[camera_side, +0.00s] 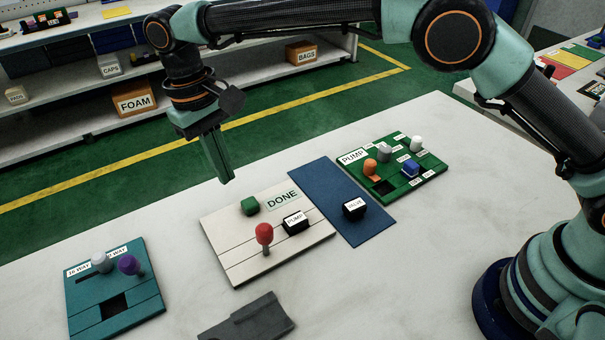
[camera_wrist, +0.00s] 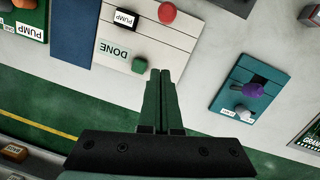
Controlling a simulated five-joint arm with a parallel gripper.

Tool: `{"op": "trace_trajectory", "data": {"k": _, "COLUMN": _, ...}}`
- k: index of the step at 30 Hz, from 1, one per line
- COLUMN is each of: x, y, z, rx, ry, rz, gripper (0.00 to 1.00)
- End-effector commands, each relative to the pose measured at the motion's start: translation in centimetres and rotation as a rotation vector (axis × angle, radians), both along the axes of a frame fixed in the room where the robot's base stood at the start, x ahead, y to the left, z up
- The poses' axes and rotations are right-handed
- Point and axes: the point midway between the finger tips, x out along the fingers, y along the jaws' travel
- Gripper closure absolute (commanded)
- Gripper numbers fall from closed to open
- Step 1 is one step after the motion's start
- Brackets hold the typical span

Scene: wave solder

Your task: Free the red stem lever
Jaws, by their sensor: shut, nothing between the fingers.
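The red stem lever (camera_side: 264,236) has a round red knob on a short grey stem and stands upright on the white DONE board (camera_side: 232,277). Its knob also shows at the top of the wrist view (camera_wrist: 167,12). A black PUMP block (camera_side: 295,223) stands close to its right in the side view, and a green piece (camera_side: 250,206) lies behind it. My gripper (camera_side: 226,180) is shut and empty. It hangs above the table's far edge, behind the board, apart from the lever.
A teal board (camera_side: 118,318) with grey and purple knobs is at left. A blue mat (camera_side: 320,183) holds a black VALVE block (camera_side: 354,208). A green PUMP board (camera_side: 432,185) with several pieces stands at right. A dark grey object (camera_side: 252,320) lies in front. Table between boards is bare.

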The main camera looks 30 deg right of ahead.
Motion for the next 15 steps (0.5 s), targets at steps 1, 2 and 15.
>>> {"op": "trace_trajectory", "data": {"k": 1, "x": -0.3, "y": -0.1, "z": -1.1, "rx": -0.003, "ry": 0.004, "rz": 0.000, "gripper": 1.00}}
{"op": "trace_trajectory", "data": {"k": 2, "x": -0.3, "y": -0.1, "z": -1.7, "rx": -0.003, "ry": 0.003, "rz": 0.000, "gripper": 1.00}}
{"op": "trace_trajectory", "data": {"k": 15, "x": -2.5, "y": -0.8, "z": -7.0, "rx": -0.001, "ry": -0.002, "rz": 0.001, "gripper": 1.00}}
